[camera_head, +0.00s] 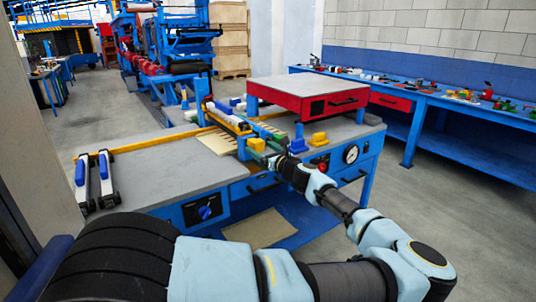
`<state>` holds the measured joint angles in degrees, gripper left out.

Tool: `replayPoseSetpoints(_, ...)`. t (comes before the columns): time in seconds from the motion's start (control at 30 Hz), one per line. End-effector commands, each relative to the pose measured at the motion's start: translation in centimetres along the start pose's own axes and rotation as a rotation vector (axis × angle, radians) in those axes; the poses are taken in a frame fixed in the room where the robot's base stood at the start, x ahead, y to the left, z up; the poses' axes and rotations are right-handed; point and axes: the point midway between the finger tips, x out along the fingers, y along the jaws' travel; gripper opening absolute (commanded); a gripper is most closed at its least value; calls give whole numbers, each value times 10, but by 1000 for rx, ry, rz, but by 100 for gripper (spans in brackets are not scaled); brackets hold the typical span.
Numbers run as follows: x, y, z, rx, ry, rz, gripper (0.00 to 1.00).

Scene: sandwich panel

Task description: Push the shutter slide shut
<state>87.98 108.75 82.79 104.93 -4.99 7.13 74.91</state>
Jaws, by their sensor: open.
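My arm reaches in from the lower right, and my gripper (258,149) is at the middle of the workbench. It is at the near end of a narrow blue and yellow rail assembly (227,117), which runs back to the left. The shutter slide seems to be part of this assembly, but I cannot tell which part it is or how far it stands open. The gripper's fingers are small and partly hidden by my wrist. I see nothing held in them, and I cannot tell whether they touch the assembly.
The grey workbench top (165,170) is clear at left, except for two blue-handled clamps (94,177) at its left edge. A red drawer box (305,97) stands behind right. Yellow and blue blocks (319,139), a red button and a gauge (351,154) lie right of my gripper.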

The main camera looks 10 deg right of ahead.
Motion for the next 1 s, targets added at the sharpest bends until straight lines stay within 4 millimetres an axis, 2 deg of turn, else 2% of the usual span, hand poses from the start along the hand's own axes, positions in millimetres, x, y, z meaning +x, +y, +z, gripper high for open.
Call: replayPoseSetpoints(1.0,-78,0,0,0,0,-1,90)
